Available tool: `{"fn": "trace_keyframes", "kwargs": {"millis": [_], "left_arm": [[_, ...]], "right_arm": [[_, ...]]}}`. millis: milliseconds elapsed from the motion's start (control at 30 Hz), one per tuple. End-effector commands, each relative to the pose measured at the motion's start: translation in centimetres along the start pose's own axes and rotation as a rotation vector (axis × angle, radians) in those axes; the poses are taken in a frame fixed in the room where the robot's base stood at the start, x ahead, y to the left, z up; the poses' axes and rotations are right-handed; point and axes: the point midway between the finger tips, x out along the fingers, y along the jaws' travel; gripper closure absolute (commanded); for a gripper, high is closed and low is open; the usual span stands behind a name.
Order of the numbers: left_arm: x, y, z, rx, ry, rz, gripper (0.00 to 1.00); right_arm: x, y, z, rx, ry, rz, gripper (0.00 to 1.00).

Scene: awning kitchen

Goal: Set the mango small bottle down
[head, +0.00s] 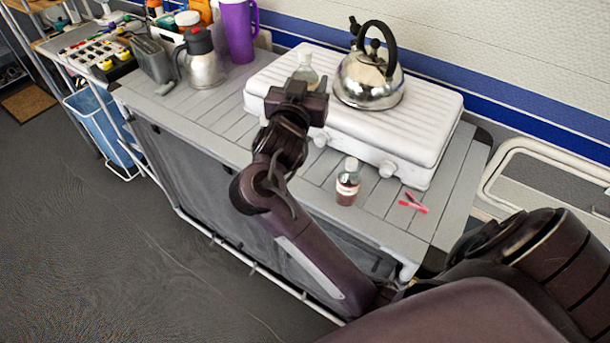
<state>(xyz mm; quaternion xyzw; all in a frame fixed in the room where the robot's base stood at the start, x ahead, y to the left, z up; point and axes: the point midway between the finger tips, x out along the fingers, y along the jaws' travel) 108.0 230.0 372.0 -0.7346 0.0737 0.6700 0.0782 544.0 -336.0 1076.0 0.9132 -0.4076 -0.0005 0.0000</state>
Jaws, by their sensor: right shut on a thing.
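My right gripper (300,86) is over the left part of the white stove's ribbed top, shut on a small bottle. The clear upper part and pale top of this bottle (305,68) show just beyond the fingers. The gripper hides its lower part, so I cannot tell whether its base touches the stove. I take it for the mango small bottle, but no label can be read. My left gripper is not in view.
The white stove (432,132) stands on a grey slatted table (222,112). A steel kettle (368,80) is right of the gripper. A steel jug (203,65) and purple mug (237,30) stand left.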

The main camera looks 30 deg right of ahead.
Motion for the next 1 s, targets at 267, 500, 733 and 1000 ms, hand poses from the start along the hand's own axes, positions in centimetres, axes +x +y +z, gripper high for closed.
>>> {"fn": "trace_keyframes", "kwargs": {"millis": [267,500,733,1000], "left_arm": [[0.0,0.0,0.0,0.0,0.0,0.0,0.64],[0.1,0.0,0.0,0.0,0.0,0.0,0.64],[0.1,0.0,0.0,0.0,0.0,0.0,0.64],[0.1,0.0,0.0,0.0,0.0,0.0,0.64]], "right_arm": [[0.0,0.0,1.3,-0.007,-0.001,-0.001,0.77],[0.0,0.0,7.3,-0.01,-0.001,-0.002,0.77],[0.0,0.0,13.0,-0.006,-0.001,-0.002,0.77],[0.0,0.0,15.7,-0.002,0.001,-0.002,0.77]]}}
